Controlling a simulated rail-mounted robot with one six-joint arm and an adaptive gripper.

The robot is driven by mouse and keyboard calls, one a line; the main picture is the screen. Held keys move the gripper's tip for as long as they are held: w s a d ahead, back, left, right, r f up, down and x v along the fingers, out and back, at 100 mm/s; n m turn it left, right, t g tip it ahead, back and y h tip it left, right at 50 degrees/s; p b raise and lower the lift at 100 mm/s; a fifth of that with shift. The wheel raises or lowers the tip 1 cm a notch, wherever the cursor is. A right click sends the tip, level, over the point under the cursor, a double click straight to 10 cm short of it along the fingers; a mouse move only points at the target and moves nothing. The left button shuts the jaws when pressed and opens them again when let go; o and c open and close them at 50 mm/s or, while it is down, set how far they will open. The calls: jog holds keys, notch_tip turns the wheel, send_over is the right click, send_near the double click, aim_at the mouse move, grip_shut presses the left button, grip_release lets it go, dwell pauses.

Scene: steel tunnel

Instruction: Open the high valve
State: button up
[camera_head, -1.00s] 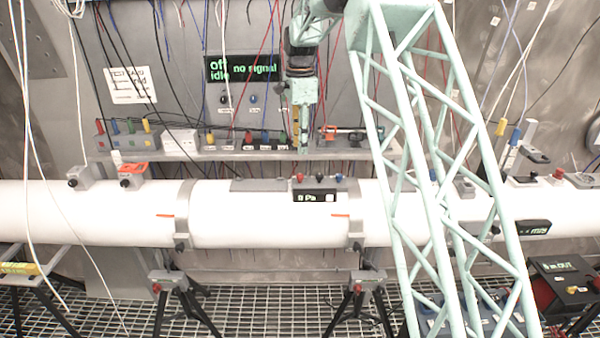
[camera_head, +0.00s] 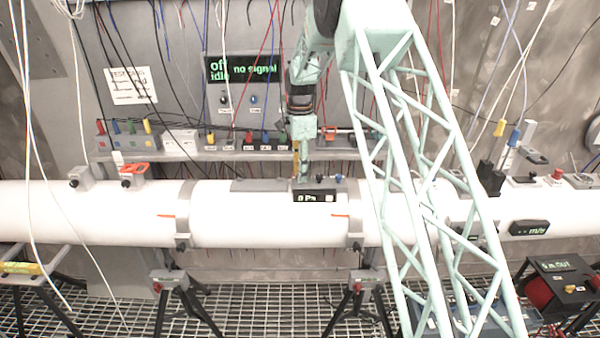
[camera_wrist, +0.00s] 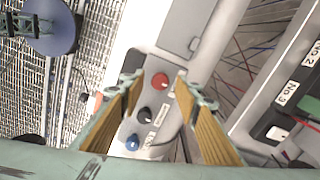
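A small dark gauge box (camera_head: 316,190) reading 0 Pa sits on the white pipe. In the wrist view a red knob (camera_wrist: 160,80), a black knob (camera_wrist: 145,115) and a blue knob (camera_wrist: 132,142) stand in a row. Their labels are too small to read, so I cannot tell which is the high valve. My gripper (camera_head: 303,174) points down just above the box's left end and hides the red knob in the head view. In the wrist view my gripper (camera_wrist: 158,82) is open, with the red knob between its fingertips. I cannot tell whether they touch it.
The white pipe (camera_head: 100,212) runs across the scene. A shelf (camera_head: 225,155) with coloured connectors stands behind it, with hanging cables above. A second gauge box (camera_head: 530,228) is on the pipe at the right. Tripods (camera_head: 172,285) stand on the grating floor below.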

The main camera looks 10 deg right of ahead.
jog(key=shift+f, duration=0.3)
jog(key=c, duration=0.8)
jog(key=shift+c, duration=0.2)
